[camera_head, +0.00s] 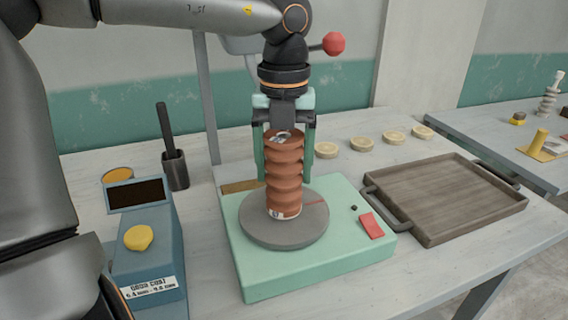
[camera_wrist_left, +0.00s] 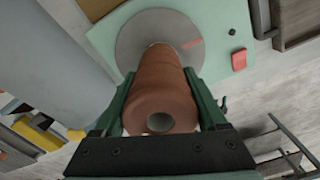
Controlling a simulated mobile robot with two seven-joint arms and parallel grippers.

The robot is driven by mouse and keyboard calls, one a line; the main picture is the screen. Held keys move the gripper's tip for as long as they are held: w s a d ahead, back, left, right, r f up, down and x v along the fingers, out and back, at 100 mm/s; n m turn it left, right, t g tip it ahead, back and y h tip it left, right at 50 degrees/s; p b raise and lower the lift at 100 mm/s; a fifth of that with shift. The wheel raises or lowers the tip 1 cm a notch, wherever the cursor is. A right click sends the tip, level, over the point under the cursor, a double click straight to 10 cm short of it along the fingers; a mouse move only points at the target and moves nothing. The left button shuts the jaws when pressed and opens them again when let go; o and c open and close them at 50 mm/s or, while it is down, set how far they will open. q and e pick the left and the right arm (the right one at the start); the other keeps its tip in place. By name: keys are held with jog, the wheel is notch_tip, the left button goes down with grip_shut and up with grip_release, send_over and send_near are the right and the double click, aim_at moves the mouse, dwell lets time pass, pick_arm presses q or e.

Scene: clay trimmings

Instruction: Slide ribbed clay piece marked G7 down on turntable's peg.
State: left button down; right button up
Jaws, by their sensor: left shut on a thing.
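The ribbed clay piece (camera_head: 284,180) is reddish-brown and stands upright at the turntable, with a small white label near its foot. It also shows in the left wrist view (camera_wrist_left: 160,95), with a hole in its near end. My left gripper (camera_head: 285,135) is shut on the clay piece from above, a green finger on each side. The grey round turntable (camera_head: 308,228) sits on a mint-green base; it also shows in the left wrist view (camera_wrist_left: 135,45). The peg is hidden. I cannot tell whether the piece's foot touches the disc. My right gripper is not in view.
A wooden tray (camera_head: 445,200) with handles lies at the right. Several pale discs (camera_head: 393,137) stand in a row behind. A blue scale (camera_head: 147,245) with a yellow lump (camera_head: 138,237) and a dark cup (camera_head: 175,170) with a tool stand at the left.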

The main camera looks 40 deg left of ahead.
pick_arm(q)
jog(key=shift+f, duration=0.25)
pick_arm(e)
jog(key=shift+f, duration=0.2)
pick_arm(q)
jog(key=shift+c, duration=1.4)
grip_release()
jog(key=shift+o, duration=1.4)
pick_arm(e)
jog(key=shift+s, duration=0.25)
pick_arm(q)
jog(key=shift+r, duration=0.15)
notch_tip(320, 180, up, 12)
jog(key=p, duration=0.2)
jog(key=shift+r+p, duration=0.15)
jog(key=shift+p, duration=0.2)
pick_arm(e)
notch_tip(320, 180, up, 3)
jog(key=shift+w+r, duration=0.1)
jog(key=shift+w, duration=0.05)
